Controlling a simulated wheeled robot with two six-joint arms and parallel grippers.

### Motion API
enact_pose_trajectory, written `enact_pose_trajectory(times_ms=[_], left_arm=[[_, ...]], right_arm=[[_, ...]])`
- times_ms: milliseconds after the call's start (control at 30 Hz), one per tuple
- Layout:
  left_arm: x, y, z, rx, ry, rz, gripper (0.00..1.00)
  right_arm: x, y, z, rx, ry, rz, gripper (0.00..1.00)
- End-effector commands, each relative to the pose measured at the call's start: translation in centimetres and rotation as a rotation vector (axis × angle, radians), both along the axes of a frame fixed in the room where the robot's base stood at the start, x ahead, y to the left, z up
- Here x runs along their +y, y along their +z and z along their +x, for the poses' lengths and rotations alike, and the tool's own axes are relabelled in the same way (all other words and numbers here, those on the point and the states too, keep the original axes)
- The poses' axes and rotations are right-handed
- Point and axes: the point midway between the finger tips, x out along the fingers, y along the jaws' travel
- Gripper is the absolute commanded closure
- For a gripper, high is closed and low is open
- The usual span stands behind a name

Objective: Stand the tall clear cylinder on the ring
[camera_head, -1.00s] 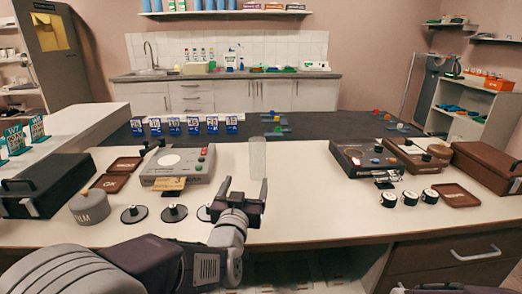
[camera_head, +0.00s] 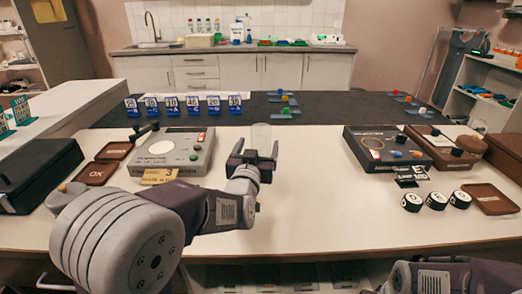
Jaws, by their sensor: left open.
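The tall clear cylinder (camera_head: 261,136) stands upright on the white counter, right of the left grey device (camera_head: 198,161). My left gripper (camera_head: 257,150) is open, its fingers to either side of the cylinder in the picture. I cannot tell whether they are around it or just in front; the gripper hides its lower part. A pale round disc (camera_head: 161,147) lies on top of the left device. A thin ring outline (camera_head: 376,143) shows on the dark device (camera_head: 388,148) at the right. Only part of my right arm shows at the bottom right, with no gripper visible.
Numbered blue cards (camera_head: 188,105) stand on the dark strip behind. Brown trays (camera_head: 97,173) and a black box (camera_head: 36,174) are at the left. Several small round pieces (camera_head: 437,201) and another tray (camera_head: 490,198) are at the right. The counter's middle is clear.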

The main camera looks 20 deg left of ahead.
Motion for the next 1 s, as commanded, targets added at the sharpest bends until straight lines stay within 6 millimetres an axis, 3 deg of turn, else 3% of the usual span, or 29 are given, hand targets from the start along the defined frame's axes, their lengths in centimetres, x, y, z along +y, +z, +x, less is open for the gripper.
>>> enact_pose_trajectory(times_ms=[200, 467, 500, 767, 800, 1000], left_arm=[[0.2, 0.1, 3.9, 0.0, 0.001, 0.0, 0.21], [0.3, 0.2, 4.6, 0.0, 0.0, 0.0, 0.21], [0.3, 0.2, 4.6, 0.0, 0.0, 0.0, 0.24], [0.3, 0.2, 4.6, -0.001, 0.0, 0.0, 0.96], [0.3, 0.2, 4.6, -0.001, 0.0, 0.0, 1.0], [0.3, 0.4, 4.6, -0.005, 0.0, 0.0, 1.0]], right_arm=[[0.0, -0.7, 0.0, 0.0, 0.0, 0.0, 0.25], [0.0, -0.7, 0.0, 0.0, 0.0, 0.0, 0.25], [0.0, -0.7, 0.0, 0.0, 0.0, 0.0, 0.25], [0.0, -0.7, 0.0, 0.0, 0.0, 0.0, 0.25], [0.0, -0.7, 0.0, 0.0, 0.0, 0.0, 0.25], [0.0, -0.7, 0.0, 0.0, 0.0, 0.0, 0.25]])
